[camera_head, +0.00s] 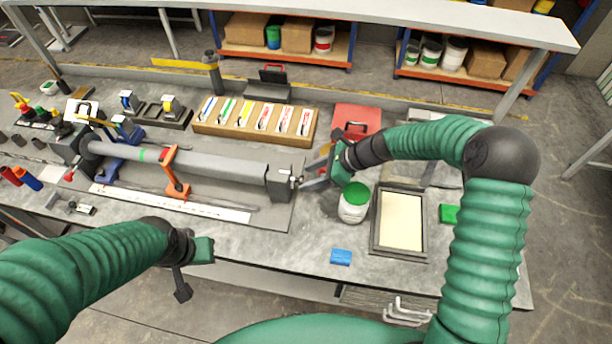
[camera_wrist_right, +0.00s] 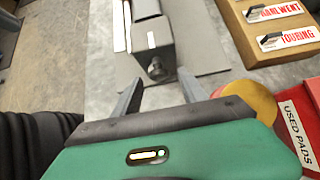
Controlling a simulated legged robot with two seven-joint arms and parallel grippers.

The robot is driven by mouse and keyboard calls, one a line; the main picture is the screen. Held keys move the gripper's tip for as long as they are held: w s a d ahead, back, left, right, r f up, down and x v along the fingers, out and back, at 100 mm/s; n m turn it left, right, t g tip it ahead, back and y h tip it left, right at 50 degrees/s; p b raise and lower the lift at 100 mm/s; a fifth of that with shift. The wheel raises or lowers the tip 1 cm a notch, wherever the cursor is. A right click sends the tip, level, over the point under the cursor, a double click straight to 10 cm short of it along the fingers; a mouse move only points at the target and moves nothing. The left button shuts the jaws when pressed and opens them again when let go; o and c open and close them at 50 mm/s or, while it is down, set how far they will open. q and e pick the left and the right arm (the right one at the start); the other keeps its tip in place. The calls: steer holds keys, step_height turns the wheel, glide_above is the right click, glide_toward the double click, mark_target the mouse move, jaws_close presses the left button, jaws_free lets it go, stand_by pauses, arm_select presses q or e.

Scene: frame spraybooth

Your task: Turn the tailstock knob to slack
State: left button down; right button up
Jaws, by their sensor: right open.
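The long grey frame tube (camera_head: 190,163) lies in a bench fixture, with the dark tailstock block (camera_head: 279,184) at its right end. The small tailstock knob (camera_head: 295,181) sticks out of the block's right end. In the right wrist view the knob (camera_wrist_right: 157,69) is a dark round stub on the block (camera_wrist_right: 150,42). My right gripper (camera_head: 312,173) is open, its two fingers pointing at the knob. In the right wrist view the knob appears between and just beyond the fingertips (camera_wrist_right: 158,84), with nothing held. My left gripper (camera_head: 190,268) hangs by the bench's front edge; its jaws are unclear.
A white jar with a green lid (camera_head: 354,203) stands just below my right gripper. A framed tray (camera_head: 373,240), a blue block (camera_head: 341,257) and a red box (camera_head: 357,119) are nearby. A wooden label rack (camera_head: 262,137) stands behind the tube. An orange clamp (camera_head: 171,180) crosses the tube.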

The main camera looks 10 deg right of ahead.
mark_target(299, 180)
steer(key=shift+x, duration=1.25)
steer(key=shift+r, duration=0.1)
jaws_close()
